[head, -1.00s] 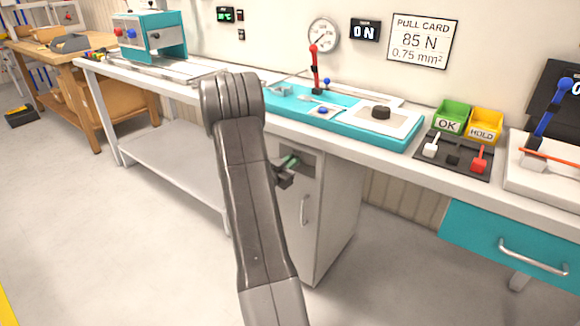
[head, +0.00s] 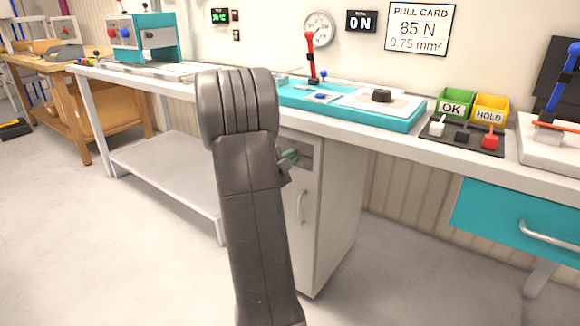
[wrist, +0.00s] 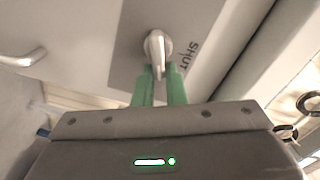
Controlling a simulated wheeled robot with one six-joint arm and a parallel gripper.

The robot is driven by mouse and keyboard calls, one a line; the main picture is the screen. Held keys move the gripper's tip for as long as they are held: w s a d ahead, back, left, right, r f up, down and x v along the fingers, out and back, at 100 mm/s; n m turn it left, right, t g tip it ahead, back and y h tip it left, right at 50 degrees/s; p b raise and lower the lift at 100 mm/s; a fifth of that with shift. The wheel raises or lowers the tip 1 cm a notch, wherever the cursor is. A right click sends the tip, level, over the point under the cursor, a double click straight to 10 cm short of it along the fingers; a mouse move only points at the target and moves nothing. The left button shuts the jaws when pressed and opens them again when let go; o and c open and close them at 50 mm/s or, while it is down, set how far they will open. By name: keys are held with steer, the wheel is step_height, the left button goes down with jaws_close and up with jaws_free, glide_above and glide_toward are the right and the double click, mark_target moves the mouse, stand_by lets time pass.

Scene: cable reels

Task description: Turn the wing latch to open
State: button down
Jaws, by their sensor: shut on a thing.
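The wing latch (wrist: 158,45) is a pale metal knob with a narrow wing on a grey plate (wrist: 124,62) in the wrist view. The word SHUT is printed on the plate to its right. My gripper (wrist: 159,72) has two green fingers closed on the wing's lower end, one on each side. In the head view my gripper (head: 288,158) is at the upper front of the white cabinet (head: 326,215), partly behind my arm. The latch itself is hidden there.
A bar handle (head: 301,207) is on the cabinet front below. The workbench top (head: 400,150) overhangs the cabinet and carries a teal fixture (head: 400,122) and green and yellow bins. A teal drawer (head: 500,220) is at the right. Open floor lies in front.

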steer(key=m+b, duration=0.2)
steer(key=f+m+b, duration=0.1)
steer(key=m+b, duration=0.1)
steer(key=shift+a+f+m+b, duration=0.1)
steer(key=shift+m+b, duration=0.25)
steer(key=shift+m, duration=0.05)
stand_by(0.4)
steer(key=c, duration=1.6)
jaws_free()
steer(key=shift+w, duration=0.1)
steer(key=shift+o, duration=0.6)
steer(key=shift+a, duration=0.2)
steer(key=shift+d, duration=0.1)
